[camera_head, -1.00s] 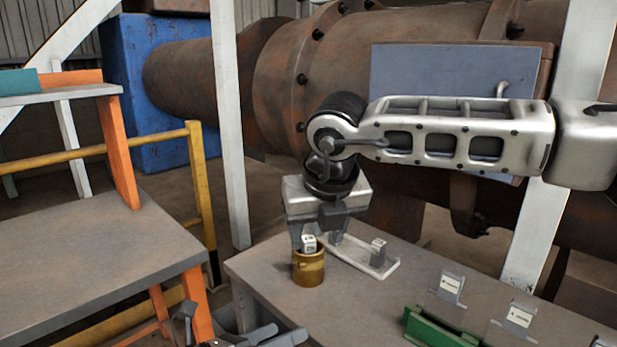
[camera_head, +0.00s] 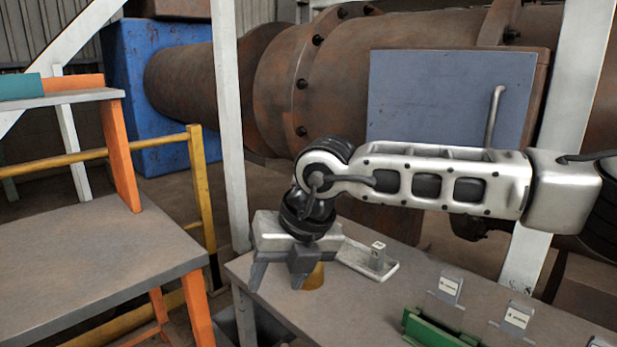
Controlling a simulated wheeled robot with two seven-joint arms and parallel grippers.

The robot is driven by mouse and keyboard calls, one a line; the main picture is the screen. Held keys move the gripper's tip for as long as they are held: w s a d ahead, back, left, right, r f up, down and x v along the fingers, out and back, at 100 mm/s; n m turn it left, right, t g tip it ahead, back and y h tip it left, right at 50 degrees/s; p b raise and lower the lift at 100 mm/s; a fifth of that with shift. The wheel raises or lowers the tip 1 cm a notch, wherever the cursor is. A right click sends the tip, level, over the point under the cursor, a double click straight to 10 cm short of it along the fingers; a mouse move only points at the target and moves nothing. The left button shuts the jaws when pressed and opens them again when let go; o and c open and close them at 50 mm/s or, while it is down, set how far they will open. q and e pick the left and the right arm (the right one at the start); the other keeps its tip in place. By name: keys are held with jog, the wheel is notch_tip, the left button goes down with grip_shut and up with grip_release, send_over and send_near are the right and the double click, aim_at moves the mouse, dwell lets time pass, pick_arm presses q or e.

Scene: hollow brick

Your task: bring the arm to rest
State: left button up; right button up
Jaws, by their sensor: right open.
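My right gripper (camera_head: 277,284) hangs fingers-down from the arm that comes in from the right. It is over the left part of the grey table (camera_head: 345,313), its two fingers apart and nothing visible between them. A brown-yellow cup (camera_head: 315,278) stands on the table just behind the right finger, which hides much of it. I cannot tell whether they touch. The cup's opening and contents are hidden. My left gripper is out of view.
A pale tray (camera_head: 352,254) with a small labelled block (camera_head: 377,256) lies behind the cup. A green holder (camera_head: 432,330) and labelled cards (camera_head: 449,290) stand at right. A yellow railing (camera_head: 199,185) and another table (camera_head: 90,255) are at left.

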jog(key=s+a+f+g+y, duration=0.3)
jog(key=s+a+g+y, duration=0.25)
jog(key=s+a, duration=0.4)
jog(key=s+a+r+m+y, duration=0.35)
jog(key=r+y, duration=0.25)
jog(key=y, duration=0.3)
jog(key=w+d+f+m+t+y, duration=0.25)
jog(key=w+d+m+t, duration=0.35)
jog(key=m+t, duration=0.7)
jog(key=w+d+f+m+t+h, duration=0.2)
jog(key=d+f+m+t+h, duration=0.5)
jog(key=d+f+m+h, duration=0.6)
jog(key=s+d+f+m+g+h, duration=0.2)
jog(key=s+d+f, duration=0.4)
jog(key=f, duration=0.3)
jog(key=s+d+f+m+g+h, duration=0.3)
jog(key=s+d+f+m, duration=0.3)
jog(key=f, duration=0.3)
jog(key=shift+s+d+f+g, duration=0.35)
jog(key=shift+s+d+g, duration=0.25)
jog(key=shift+s, duration=0.3)
